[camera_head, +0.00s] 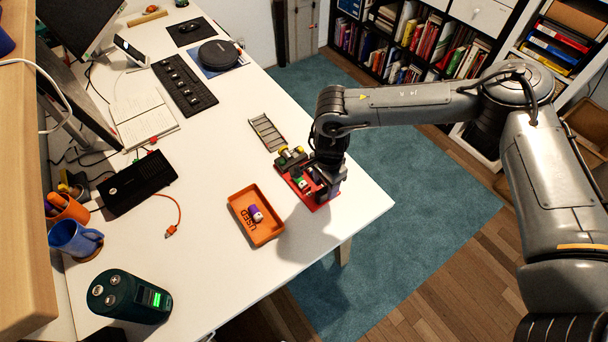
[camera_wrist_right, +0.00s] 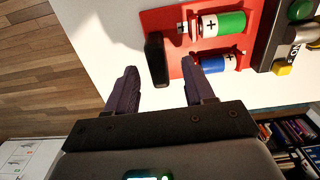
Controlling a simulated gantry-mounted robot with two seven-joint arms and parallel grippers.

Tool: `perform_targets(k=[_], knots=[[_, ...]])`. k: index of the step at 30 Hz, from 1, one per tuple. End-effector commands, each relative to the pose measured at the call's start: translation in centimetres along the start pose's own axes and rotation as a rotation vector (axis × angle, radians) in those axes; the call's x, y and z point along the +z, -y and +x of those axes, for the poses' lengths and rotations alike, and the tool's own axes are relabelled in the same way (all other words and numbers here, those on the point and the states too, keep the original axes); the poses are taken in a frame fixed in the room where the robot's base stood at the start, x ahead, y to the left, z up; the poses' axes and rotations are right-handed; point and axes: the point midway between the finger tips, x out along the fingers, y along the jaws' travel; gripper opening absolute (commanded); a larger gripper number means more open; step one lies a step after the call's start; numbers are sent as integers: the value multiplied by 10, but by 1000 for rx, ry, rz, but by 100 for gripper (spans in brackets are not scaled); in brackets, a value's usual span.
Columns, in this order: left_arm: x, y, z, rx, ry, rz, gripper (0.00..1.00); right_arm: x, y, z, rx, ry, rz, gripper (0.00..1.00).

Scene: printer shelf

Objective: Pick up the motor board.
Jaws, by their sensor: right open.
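The motor board is a red board (camera_head: 314,204) near the table's front right edge, with batteries and other parts on it. In the right wrist view the red board (camera_wrist_right: 160,20) carries a green battery (camera_wrist_right: 222,24) and a blue battery (camera_wrist_right: 215,64). A black upright piece (camera_wrist_right: 156,60) stands at the board's edge. My right gripper (camera_head: 322,190) is above the board and hides part of it. In the wrist view its fingers (camera_wrist_right: 158,82) are open and empty. The black piece appears just beyond and between the fingertips; contact cannot be told. My left gripper is not in view.
An orange tray (camera_head: 235,206) marked USED holds a purple and white battery (camera_head: 256,213) left of the board. A grey slotted holder (camera_head: 267,131) lies behind the board. White table (camera_head: 215,150) is bare around these.

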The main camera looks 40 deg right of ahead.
Motion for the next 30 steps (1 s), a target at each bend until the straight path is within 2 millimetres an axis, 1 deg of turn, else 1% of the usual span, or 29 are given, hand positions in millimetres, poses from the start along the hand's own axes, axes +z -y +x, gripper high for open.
perform_targets(k=[1, 3, 6, 9, 13, 19, 27, 29, 30], knots=[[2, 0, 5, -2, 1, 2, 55, 0, -2, 10, 3, -2, -1, 53], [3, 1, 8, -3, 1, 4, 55, 0, -2, 20, 2, -1, -1, 53], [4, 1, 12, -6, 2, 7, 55, 1, -3, 32, 3, -1, -1, 53], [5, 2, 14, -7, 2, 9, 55, 0, -3, 40, 2, -2, 0, 53], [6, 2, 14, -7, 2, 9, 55, 0, -2, 44, 1, -1, 1, 53], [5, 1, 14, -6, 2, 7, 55, 0, -2, 44, 1, -1, 1, 53], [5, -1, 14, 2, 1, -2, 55, 0, -2, 44, 1, -1, 1, 12], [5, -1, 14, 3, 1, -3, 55, 0, -2, 44, 1, -1, 1, 3], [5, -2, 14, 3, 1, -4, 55, 0, -2, 44, 1, -1, 1, 0]])
